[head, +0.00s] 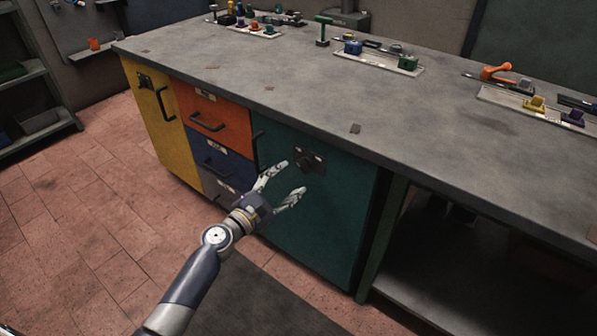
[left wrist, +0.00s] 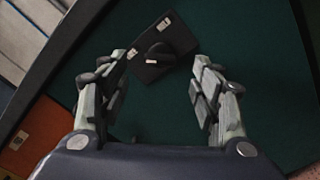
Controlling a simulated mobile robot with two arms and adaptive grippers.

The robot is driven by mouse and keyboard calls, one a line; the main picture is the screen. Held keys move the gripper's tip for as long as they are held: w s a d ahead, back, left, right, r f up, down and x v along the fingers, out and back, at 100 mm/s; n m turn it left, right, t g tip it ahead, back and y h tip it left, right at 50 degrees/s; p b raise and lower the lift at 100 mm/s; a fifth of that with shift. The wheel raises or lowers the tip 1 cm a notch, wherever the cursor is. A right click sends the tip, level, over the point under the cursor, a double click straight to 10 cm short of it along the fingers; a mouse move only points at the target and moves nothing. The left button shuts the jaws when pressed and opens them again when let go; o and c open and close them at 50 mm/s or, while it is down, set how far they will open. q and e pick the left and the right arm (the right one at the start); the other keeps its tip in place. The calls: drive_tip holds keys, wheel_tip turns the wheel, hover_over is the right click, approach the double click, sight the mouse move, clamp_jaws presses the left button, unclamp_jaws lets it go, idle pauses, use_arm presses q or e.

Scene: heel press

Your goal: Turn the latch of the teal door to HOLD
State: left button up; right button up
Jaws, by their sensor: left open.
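The teal door (head: 335,215) is the right-hand front of the workbench cabinet and looks closed. Its latch (head: 308,161) is a dark knob on a dark plate near the door's top. In the left wrist view the latch (left wrist: 158,54) lies ahead, between and beyond the fingertips, with small pale labels at the plate's corners. The label words are too small to read. My left gripper (head: 292,177) is open and empty just in front of the latch, apart from it as far as I can tell. Its fingers (left wrist: 165,75) spread to both sides of the plate. My right gripper is not in view.
Left of the door are an orange drawer (head: 215,110), a blue drawer (head: 215,155) and a yellow door (head: 150,115), with protruding black handles. The grey worktop (head: 300,85) overhangs the door. Trays of tools stand on it. An open shelf bay (head: 430,290) is at right.

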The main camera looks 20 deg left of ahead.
sight(302, 168)
use_arm(q)
drive_tip(key=x, duration=0.4)
drive_tip(key=shift+x, duration=0.75)
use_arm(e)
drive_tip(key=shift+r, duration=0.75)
use_arm(q)
drive_tip(key=shift+b, duration=0.3)
drive_tip(key=c, duration=1.1)
